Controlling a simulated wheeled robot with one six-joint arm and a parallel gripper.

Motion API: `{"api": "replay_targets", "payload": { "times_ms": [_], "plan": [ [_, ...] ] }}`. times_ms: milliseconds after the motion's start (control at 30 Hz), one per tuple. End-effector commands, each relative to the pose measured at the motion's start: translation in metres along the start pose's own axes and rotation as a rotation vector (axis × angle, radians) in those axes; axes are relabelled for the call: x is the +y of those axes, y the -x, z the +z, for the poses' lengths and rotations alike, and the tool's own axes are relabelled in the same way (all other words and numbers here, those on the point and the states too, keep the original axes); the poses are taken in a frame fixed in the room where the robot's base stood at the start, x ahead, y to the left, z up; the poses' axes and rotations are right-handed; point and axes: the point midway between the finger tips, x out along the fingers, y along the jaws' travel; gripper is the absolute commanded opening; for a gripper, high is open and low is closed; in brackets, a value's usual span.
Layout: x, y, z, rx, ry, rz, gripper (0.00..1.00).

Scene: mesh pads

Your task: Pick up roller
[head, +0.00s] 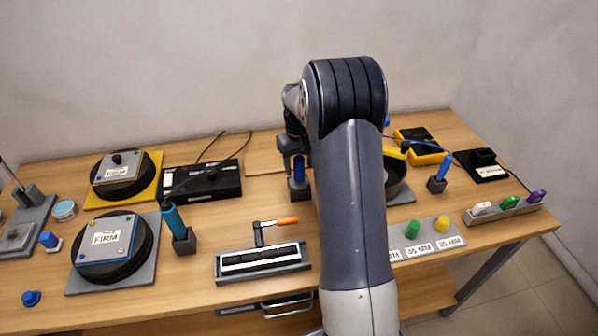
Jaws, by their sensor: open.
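The roller (287,221) has an orange handle and a dark bent frame. It lies at the back edge of a grey tray (225,275), front centre of the table. My gripper (293,160) is open, farther back than the roller and apart from it. It points down close above a blue-handled tool (298,172) in a dark holder. I cannot tell whether they touch. My arm hides part of the table to the right of the tray.
Two round black pads marked FIRM, one near (145,248) and one farther back (103,190), sit at left. A teal-handled tool (173,220) stands left of the tray. Green (412,230) and yellow (441,224) knobs are at right. A black box (225,184) lies behind.

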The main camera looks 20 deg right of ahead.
Motion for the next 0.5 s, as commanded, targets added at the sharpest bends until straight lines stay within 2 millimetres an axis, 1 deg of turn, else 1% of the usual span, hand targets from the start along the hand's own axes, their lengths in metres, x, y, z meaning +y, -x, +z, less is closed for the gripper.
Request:
{"api": "replay_targets", "payload": {
  "times_ms": [100, 500],
  "plan": [
    [-0.0001, 0.0, 0.0, 0.0, 0.0, 0.0, 0.54],
    [-0.0001, 0.0004, -0.0001, 0.0, 0.0, 0.0, 0.21]
  ]
}}
